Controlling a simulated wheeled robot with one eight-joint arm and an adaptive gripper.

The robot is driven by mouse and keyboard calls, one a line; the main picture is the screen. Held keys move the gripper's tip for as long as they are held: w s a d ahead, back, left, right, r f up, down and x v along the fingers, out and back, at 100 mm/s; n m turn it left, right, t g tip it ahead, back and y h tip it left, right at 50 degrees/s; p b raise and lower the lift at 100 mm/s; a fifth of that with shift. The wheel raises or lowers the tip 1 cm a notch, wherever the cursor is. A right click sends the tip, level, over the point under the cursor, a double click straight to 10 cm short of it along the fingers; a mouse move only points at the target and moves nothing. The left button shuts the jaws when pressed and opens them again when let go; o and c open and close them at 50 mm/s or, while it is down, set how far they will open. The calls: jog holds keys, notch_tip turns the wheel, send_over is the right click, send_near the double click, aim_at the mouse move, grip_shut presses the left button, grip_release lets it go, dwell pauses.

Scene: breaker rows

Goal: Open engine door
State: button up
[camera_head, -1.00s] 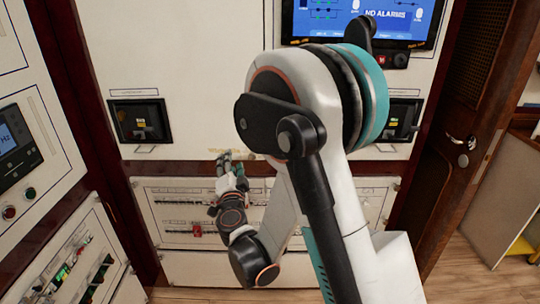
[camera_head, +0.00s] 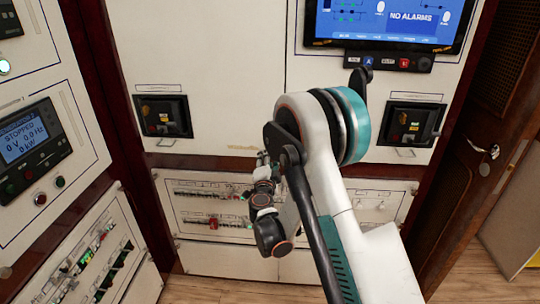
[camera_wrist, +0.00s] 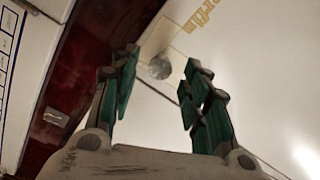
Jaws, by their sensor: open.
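A brown wooden door with a dark grille stands at the right edge of the head view, with a metal lever handle (camera_head: 485,152); no label shows whether it is the engine door. My gripper (camera_head: 262,160) is well to its left, in front of the white cabinet wall at the dark red trim. In the wrist view my gripper (camera_wrist: 160,70) is open and empty, its green-padded fingers spread. A small round metal knob (camera_wrist: 159,67) on the white panel shows between the fingertips; contact cannot be told.
A breaker panel (camera_head: 360,195) with rows of switches is below my gripper, partly hidden by my arm. A screen reading "NO ALARMS" (camera_head: 388,20) is above. A control cabinet (camera_head: 35,145) stands at the left. Wooden floor shows at the bottom right.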

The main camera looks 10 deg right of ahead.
jog(key=shift+b+x, duration=0.35)
jog(key=shift+x, duration=1.65)
jog(key=shift+c, duration=0.4)
grip_shut()
